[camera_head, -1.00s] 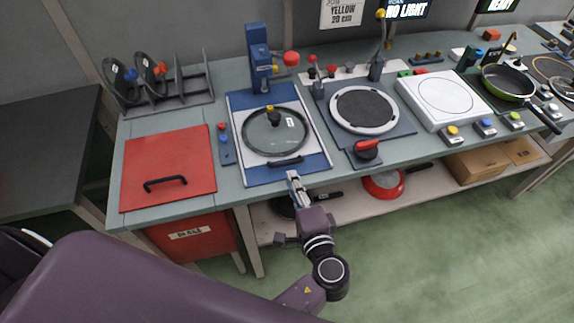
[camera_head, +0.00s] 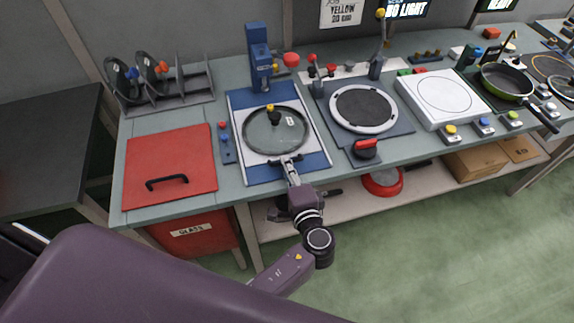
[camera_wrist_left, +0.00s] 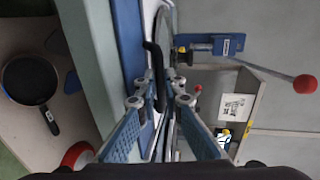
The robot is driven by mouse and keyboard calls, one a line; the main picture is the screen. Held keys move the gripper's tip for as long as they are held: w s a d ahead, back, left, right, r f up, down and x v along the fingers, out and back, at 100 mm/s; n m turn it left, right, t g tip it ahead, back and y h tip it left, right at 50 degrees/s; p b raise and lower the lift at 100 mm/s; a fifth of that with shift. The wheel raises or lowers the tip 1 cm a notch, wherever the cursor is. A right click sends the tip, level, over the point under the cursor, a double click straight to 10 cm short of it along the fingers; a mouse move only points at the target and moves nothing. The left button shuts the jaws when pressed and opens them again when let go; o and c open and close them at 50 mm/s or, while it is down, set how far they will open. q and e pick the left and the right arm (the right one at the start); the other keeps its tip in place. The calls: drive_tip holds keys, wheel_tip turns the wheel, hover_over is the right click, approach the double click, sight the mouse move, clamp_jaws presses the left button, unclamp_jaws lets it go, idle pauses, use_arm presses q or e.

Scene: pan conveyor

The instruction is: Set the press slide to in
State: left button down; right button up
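The press (camera_head: 259,60) is a blue column at the back of the worktop, with a red ball on its lever. In front of it lies the blue slide base (camera_head: 262,176) with a pale plate, which carries a round glass lid (camera_head: 262,140) with a dark knob. The slide's black handle (camera_head: 276,162) is at the front edge. My left gripper (camera_head: 291,164) is at this handle. In the left wrist view its two fingers (camera_wrist_left: 163,82) stand apart, with the black handle (camera_wrist_left: 152,58) between them; contact is unclear. My right gripper is not in view.
A red hatch (camera_head: 190,160) and a lid rack (camera_head: 165,85) are on the left. A burner with a red-handled knob (camera_head: 366,148) stands right of the slide. Pans lie on the shelf below, including a red one (camera_head: 382,182).

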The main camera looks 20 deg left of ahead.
sight(279, 142)
use_arm(q)
drive_tip(key=x, duration=0.2)
drive_tip(key=b+x, duration=0.1)
drive_tip(key=x, duration=0.1)
drive_tip(key=r+b+x, duration=0.1)
drive_tip(key=x, duration=0.1)
drive_tip(key=shift+w+a, duration=0.2)
drive_tip(key=shift+w, duration=0.1)
drive_tip(key=shift+w+a+r, duration=0.1)
drive_tip(key=shift+r, duration=0.1)
drive_tip(key=c, duration=2.3)
unclamp_jaws()
drive_tip(key=shift+c, duration=0.2)
drive_tip(key=shift+w, duration=0.1)
drive_tip(key=v, duration=1.2)
